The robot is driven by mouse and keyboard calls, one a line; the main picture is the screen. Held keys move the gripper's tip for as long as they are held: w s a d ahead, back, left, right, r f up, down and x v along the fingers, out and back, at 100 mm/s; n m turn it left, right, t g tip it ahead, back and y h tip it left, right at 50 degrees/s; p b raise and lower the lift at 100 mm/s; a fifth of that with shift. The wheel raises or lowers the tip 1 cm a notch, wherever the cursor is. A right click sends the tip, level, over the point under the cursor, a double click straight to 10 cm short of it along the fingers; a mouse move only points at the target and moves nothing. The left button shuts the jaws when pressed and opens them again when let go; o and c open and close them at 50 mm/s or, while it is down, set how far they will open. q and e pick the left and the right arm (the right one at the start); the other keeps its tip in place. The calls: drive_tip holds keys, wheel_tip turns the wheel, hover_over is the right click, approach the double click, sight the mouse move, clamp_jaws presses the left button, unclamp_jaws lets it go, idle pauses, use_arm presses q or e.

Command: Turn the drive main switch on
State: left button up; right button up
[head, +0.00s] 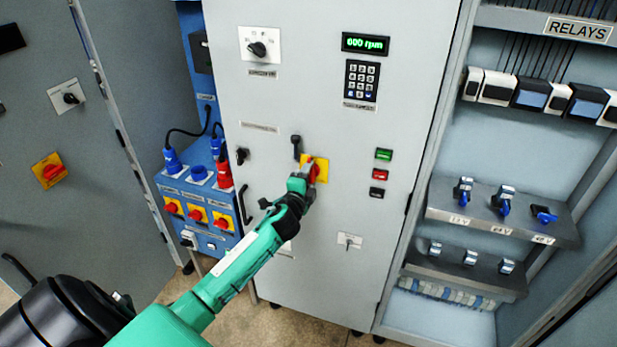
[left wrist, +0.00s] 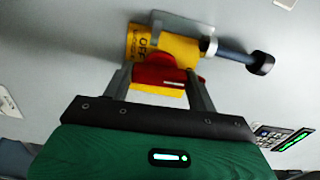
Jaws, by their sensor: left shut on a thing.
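The drive main switch is a red rotary handle (head: 313,172) on a yellow plate (head: 322,168), on the front of the grey cabinet door. My left gripper (head: 304,176) reaches it from the lower left. In the left wrist view, the two fingers of my left gripper (left wrist: 160,82) are shut on the red handle (left wrist: 165,72), one at each end of it. The yellow plate (left wrist: 142,44) shows behind the handle with the word OFF on it. In the head view, my gripper hides part of the handle. My right gripper is in neither view.
A black lever (head: 296,146) stands beside the yellow plate; a dark rod with a black knob (left wrist: 258,63) is close in the left wrist view. Green and red buttons (head: 381,174) sit to the right. Another red-yellow switch (head: 50,170) is on the left cabinet.

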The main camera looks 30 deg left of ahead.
use_arm(q)
drive_tip(key=shift+m, duration=0.5)
drive_tip(key=o, duration=1)
drive_tip(key=b+v, duration=0.4)
drive_tip(key=v, duration=0.9)
drive_tip(key=shift+s, duration=0.4)
drive_tip(key=shift+f, duration=0.1)
